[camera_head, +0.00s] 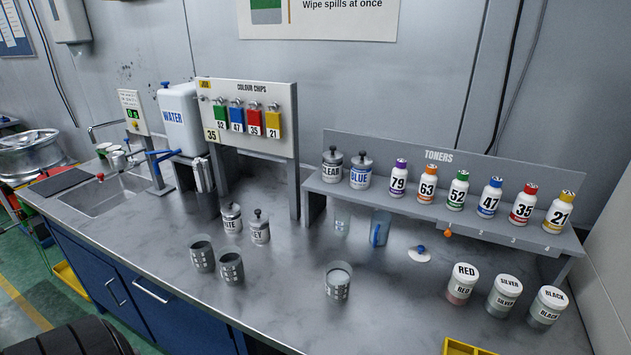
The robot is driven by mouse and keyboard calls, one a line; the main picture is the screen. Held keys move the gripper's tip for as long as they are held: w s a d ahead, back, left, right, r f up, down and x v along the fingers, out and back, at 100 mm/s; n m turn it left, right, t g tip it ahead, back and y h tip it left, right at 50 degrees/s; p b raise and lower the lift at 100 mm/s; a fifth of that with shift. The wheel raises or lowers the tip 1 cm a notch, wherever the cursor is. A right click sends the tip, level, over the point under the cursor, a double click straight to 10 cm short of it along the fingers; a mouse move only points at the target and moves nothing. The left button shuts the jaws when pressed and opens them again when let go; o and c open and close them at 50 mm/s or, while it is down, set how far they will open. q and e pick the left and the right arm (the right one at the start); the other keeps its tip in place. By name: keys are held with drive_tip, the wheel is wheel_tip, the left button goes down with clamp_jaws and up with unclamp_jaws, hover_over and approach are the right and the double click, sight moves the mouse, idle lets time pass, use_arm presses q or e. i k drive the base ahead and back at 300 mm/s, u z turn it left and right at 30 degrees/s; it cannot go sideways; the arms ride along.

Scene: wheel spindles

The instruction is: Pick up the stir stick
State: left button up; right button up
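I cannot make out a stir stick for certain. A clear bluish cup (386,221) stands below the toner shelf, and a short blue upright piece (377,235) shows in it or on its side. A small orange ball (447,233) is at the shelf's front edge; what it belongs to is too small to tell. A white disc with a blue knob (420,252) lies on the bench. A dark mixing cup with pale contents (338,281) stands at the front middle. Neither of my grippers is in view.
The grey bench (290,300) also holds two dark cups (203,255), two lidded cans (260,229) and several labelled jars (505,295) at right. The toner shelf (420,209) bears several bottles. A sink (100,195) is at left. The front middle is mostly clear.

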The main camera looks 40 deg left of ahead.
sight(204, 164)
drive_tip(key=z, duration=1.4)
drive_tip(key=k, duration=0.75)
drive_tip(key=u, duration=1.65)
